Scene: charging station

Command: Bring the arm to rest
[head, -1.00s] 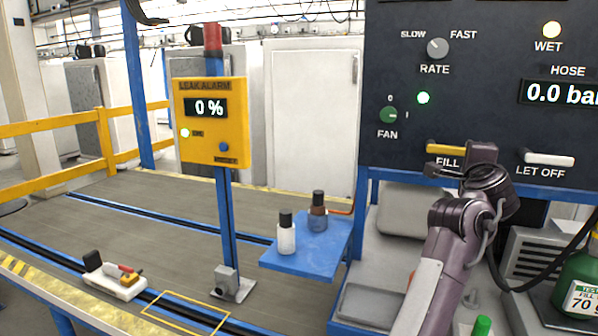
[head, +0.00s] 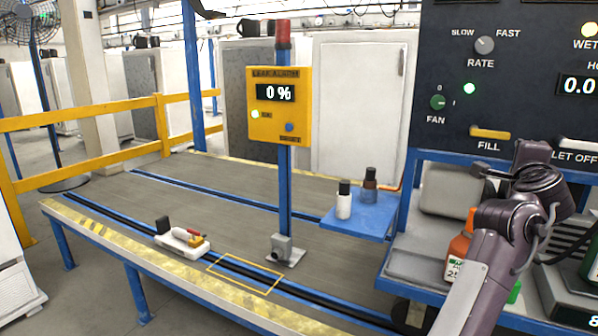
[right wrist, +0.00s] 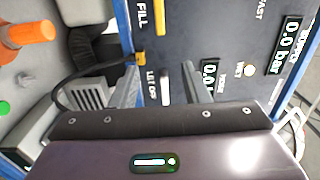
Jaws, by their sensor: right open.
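My right arm (head: 480,265) reaches up from the lower right in the head view, in front of the dark control panel (head: 460,70). Its hand is raised near the panel's lower edge. My right gripper (right wrist: 160,88) is open in the right wrist view, its two fingers apart with nothing held. The white LET OFF bar (right wrist: 165,84) shows between the fingers; whether they touch the panel cannot be told. The yellow FILL bar (head: 490,133) is left of the hand in the head view. My left gripper is not in view.
An orange bottle (head: 459,248) stands beside my right forearm on the blue bench. Two small bottles stand on a blue shelf (head: 366,222). A yellow leak alarm (head: 280,105) reads 0 %. A conveyor (head: 240,215) carries a small white device (head: 182,240).

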